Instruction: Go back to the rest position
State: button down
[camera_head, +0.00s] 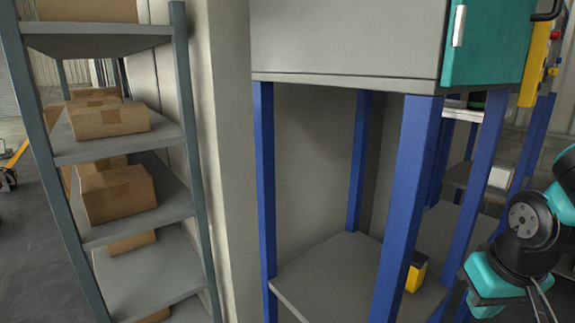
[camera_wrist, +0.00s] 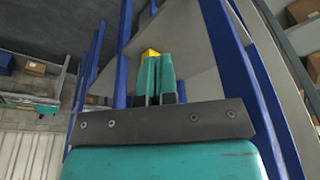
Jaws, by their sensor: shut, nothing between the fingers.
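My gripper (camera_wrist: 156,80) shows in the wrist view, its two teal fingers shut together with nothing visible between them. Part of my arm is at the right edge of the head view, where the fingertips are cut off by the frame. In the wrist view the fingers point toward a blue-legged stand and its grey shelf. A yellow and black item (camera_head: 415,272) sits on the stand's lower shelf in the head view. A yellow patch (camera_wrist: 150,53) shows just past the fingertips in the wrist view; whether they touch cannot be told.
The blue-legged stand (camera_head: 414,180) carries a grey cabinet (camera_head: 345,40) with a teal door (camera_head: 488,45). A grey shelf rack (camera_head: 185,130) with several cardboard boxes (camera_head: 110,120) stands at left. Another blue-legged unit is close to my arm at right. Bare floor (camera_head: 30,240) shows at far left.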

jog(key=s+a+f+n+g+y+b, duration=0.1)
jog(key=s+a+f+n+y+b, duration=0.1)
jog(key=s+a+b, duration=0.3)
jog(key=s+a+f+n+g+y+b, duration=0.1)
jog(key=s+a+f+n+y+b, duration=0.1)
jog(key=s+a+n+b, duration=0.3)
jog(key=s+a+f+b, duration=0.1)
jog(key=a+b, duration=0.2)
jog(key=a, duration=0.1)
jog(key=shift+a+f+g, duration=0.25)
jog(key=shift+g, duration=0.15)
